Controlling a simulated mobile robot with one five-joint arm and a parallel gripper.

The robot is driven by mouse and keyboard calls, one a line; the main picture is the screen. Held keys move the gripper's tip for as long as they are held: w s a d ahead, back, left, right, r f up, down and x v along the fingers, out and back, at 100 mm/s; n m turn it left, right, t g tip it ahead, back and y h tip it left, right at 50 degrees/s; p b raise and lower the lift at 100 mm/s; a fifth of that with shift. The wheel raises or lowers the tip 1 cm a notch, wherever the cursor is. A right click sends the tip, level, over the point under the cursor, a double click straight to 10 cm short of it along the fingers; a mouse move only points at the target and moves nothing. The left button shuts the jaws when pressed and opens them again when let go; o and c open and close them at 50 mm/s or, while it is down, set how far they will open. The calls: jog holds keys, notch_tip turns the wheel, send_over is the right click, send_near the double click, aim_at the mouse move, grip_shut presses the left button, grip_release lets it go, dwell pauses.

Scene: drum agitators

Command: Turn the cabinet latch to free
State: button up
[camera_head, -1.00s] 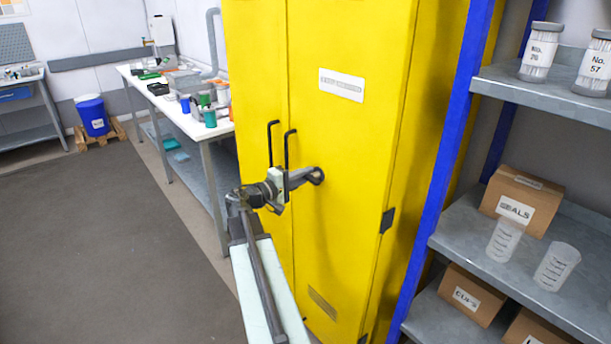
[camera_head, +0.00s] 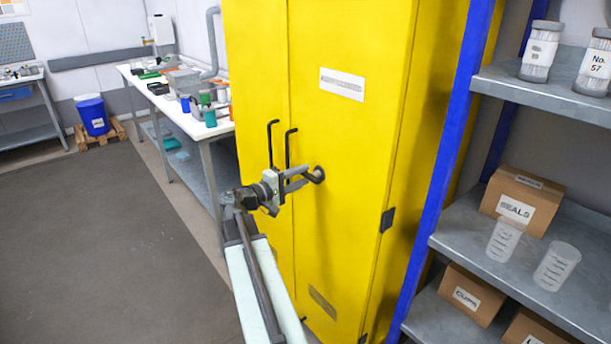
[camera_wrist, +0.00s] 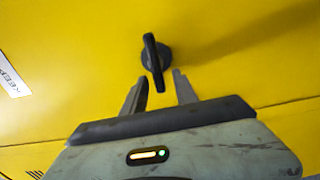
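The yellow cabinet (camera_head: 345,130) stands upright in the middle of the head view, its doors shut. The latch (camera_head: 319,174) is a dark round knob on the right door. In the wrist view the latch (camera_wrist: 154,60) has a raised black bar across a round base, running nearly up and down the picture with a slight tilt. My gripper (camera_head: 305,178) is just left of the latch in the head view. In the wrist view my gripper (camera_wrist: 160,77) is open and empty, with the bar's lower end between its fingertips in the picture. Contact cannot be told.
Two black door handles (camera_head: 282,147) are close above my gripper. Blue-framed shelving (camera_head: 510,255) with jars, boxes and cups stands at the right. A white bench (camera_head: 190,115) crowded with items is behind at the left. The grey floor (camera_head: 90,240) at the left is clear.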

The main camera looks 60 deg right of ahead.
jog(key=v, duration=0.6)
jog(key=w+a+n+t+y+p, duration=0.25)
jog(key=w+a+t+p, duration=0.35)
jog(key=w+a, duration=0.8)
jog(key=s+a+f+y+p, duration=0.1)
jog(key=a+f+y, duration=0.3)
jog(key=a, duration=0.8)
jog(key=s+a+f+y+p, duration=0.1)
jog(key=a+f+y, duration=0.4)
jog(key=a, duration=0.8)
jog(key=s+a+f+n+y+p, duration=0.1)
jog(key=a+f+y, duration=0.3)
jog(key=a, duration=0.9)
jog(key=shift+f+y+p, duration=0.35)
jog(key=shift+y+p, duration=0.2)
jog(key=shift+y, duration=0.2)
